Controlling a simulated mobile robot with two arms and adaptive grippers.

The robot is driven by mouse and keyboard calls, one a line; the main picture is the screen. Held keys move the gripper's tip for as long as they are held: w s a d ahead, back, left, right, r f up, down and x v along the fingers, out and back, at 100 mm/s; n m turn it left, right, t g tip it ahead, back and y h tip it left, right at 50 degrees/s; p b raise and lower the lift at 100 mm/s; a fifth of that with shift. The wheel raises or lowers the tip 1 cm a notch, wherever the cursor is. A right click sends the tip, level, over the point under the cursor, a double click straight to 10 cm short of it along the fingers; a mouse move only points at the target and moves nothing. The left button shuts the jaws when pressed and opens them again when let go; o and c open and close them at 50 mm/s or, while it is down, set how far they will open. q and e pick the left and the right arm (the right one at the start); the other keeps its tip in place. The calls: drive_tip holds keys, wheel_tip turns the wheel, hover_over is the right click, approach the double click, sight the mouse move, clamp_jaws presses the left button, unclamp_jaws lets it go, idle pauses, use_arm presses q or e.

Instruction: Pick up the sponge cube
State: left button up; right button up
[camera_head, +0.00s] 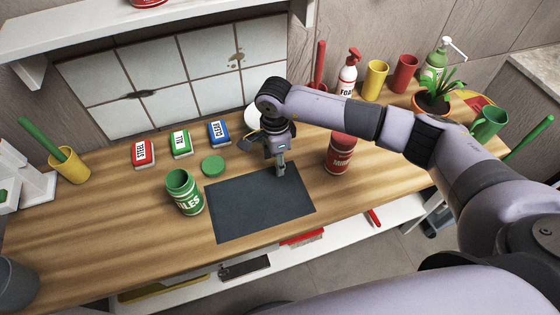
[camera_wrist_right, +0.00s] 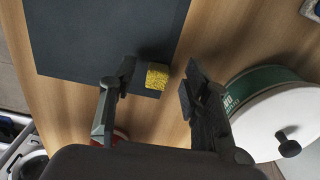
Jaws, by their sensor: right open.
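The sponge cube (camera_wrist_right: 158,76) is small, yellow and speckled. In the right wrist view it is at the edge of the dark mat (camera_wrist_right: 100,35), between the two spread fingers of my right gripper (camera_wrist_right: 157,84). A gap shows on each side of the cube, so the gripper is open and holds nothing. In the head view my right gripper (camera_head: 280,168) points down over the far right part of the mat (camera_head: 260,208), and I cannot make out the cube there. My left gripper is not in view.
A red tin (camera_head: 340,153) stands right of the gripper. A green tin (camera_head: 184,194) and green lid (camera_head: 213,165) are left of the mat. A white-lidded container (camera_wrist_right: 285,115) is close to the right finger. The mat's near part is bare.

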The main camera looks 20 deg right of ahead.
drive_tip(key=shift+f, duration=0.55)
drive_tip(key=c, duration=0.8)
